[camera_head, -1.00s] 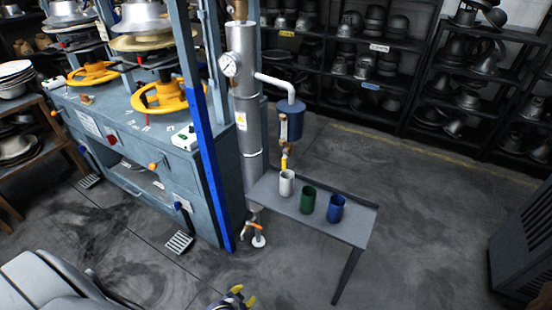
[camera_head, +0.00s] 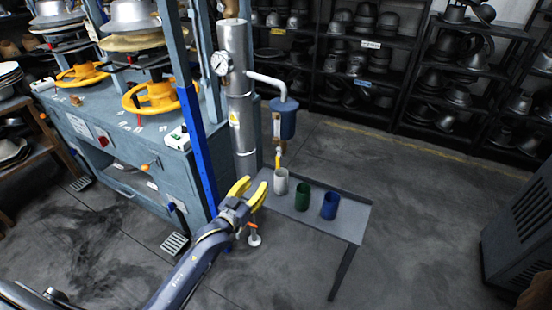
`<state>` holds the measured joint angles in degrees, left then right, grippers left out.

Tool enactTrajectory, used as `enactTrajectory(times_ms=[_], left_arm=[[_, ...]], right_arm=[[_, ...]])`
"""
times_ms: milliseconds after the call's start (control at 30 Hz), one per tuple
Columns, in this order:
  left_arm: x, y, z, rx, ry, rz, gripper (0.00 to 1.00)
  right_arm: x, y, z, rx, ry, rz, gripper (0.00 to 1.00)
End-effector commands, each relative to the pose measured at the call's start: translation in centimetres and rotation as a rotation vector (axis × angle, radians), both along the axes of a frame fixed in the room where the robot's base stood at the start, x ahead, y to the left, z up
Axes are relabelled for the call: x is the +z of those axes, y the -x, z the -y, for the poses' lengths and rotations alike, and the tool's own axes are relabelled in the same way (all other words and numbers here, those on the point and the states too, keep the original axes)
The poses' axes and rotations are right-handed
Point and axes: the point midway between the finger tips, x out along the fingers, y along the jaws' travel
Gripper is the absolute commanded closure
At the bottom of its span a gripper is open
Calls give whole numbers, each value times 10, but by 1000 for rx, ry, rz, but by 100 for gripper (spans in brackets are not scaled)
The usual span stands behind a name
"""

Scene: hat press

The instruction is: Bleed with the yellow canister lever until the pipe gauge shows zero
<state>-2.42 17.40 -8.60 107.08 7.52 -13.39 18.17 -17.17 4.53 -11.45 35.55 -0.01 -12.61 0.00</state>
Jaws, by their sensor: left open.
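The blue canister (camera_head: 284,118) hangs from the white side pipe to the right of the silver vertical pipe (camera_head: 238,100). The yellow lever (camera_head: 278,160) points down below the canister, just above the white cup (camera_head: 281,181). The round pipe gauge (camera_head: 221,63) sits on the silver pipe; its reading is too small to tell. My left gripper (camera_head: 248,189) has yellow fingertips, is open and empty, and shows left of the white cup and below the lever in the picture. The right gripper is not in view.
A grey side table (camera_head: 340,229) bears the white cup, a green cup (camera_head: 302,197) and a blue cup (camera_head: 330,205). An orange-handled valve (camera_head: 253,230) is low beside my left gripper. The press bench (camera_head: 120,150) stands left.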

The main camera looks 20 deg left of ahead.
Motion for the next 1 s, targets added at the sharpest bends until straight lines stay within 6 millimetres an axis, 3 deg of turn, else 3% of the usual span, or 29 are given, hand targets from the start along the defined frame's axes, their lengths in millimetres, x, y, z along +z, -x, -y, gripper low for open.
enactTrajectory(times_ms=[700, 1000], left_arm=[[0, -118, 22, 1, -1, -1, 62], [-1, -153, 28, 1, -2, -2, 62]], right_arm=[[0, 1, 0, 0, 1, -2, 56], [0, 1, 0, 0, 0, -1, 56]])
